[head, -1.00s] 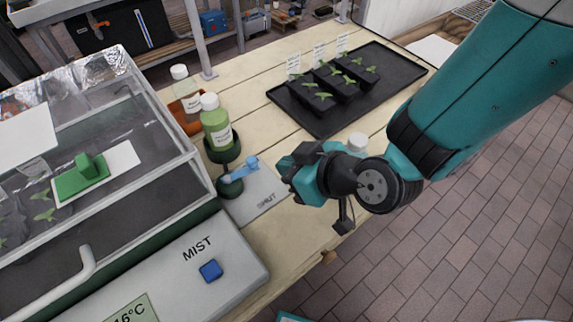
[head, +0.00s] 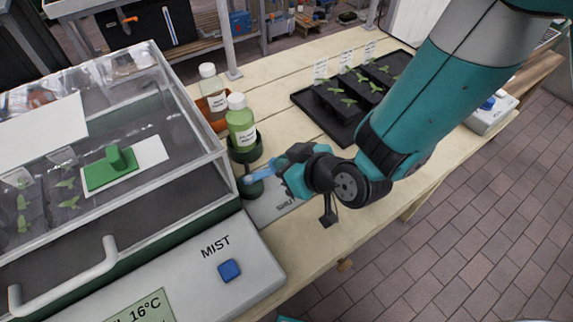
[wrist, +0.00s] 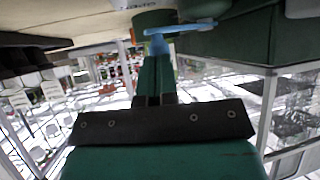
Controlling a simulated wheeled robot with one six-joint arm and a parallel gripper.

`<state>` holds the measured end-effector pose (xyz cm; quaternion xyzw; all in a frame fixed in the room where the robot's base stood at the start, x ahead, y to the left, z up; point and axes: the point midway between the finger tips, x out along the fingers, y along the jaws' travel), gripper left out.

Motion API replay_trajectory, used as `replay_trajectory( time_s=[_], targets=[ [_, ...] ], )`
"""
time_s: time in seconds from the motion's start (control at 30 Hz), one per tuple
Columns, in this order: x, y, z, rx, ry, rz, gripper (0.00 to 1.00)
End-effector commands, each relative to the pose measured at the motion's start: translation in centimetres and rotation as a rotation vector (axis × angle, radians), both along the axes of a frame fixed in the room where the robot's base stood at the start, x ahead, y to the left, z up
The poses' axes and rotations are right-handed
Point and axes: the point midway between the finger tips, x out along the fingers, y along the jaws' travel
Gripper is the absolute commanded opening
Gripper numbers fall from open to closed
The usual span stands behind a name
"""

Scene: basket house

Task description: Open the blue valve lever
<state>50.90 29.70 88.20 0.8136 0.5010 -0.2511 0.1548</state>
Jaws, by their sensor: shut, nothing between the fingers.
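The blue valve lever (head: 262,175) sits on a dark green valve body (head: 251,188) beside the clear-lidded box. Its handle points right, toward my gripper. The grey plate (head: 272,206) under it bears the word SHUT near its front. My gripper (head: 284,172) is shut and empty, at the lever's free end. In the wrist view the lever (wrist: 190,28) lies across the top, and its knob is right at my fingertips (wrist: 155,62). I cannot tell whether they touch. My gripper partly hides the lever's end in the head view.
A green bottle (head: 240,122) stands close behind the valve, with a clear bottle (head: 212,92) beyond. The clear-lidded box (head: 215,165) and its MIST panel (head: 190,270) are on the left. A black seedling tray (head: 325,118) is behind. The front right tabletop is mostly clear.

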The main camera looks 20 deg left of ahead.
Motion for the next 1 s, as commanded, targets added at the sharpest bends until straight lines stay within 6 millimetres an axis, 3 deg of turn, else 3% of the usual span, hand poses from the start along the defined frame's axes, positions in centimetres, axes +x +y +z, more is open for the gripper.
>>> replay_trajectory(
  time_s=[0.2, 0.57, 1.0],
  targets=[
    [1.7, 0.6, -0.2, 0.003, -0.002, -0.002, 0.0],
    [1.5, 0.6, 0.0, 0.001, 0.0, -0.001, 0.0],
    [0.0, 0.1, 0.0, 0.0, 0.0, -0.001, 0.0]
  ],
)
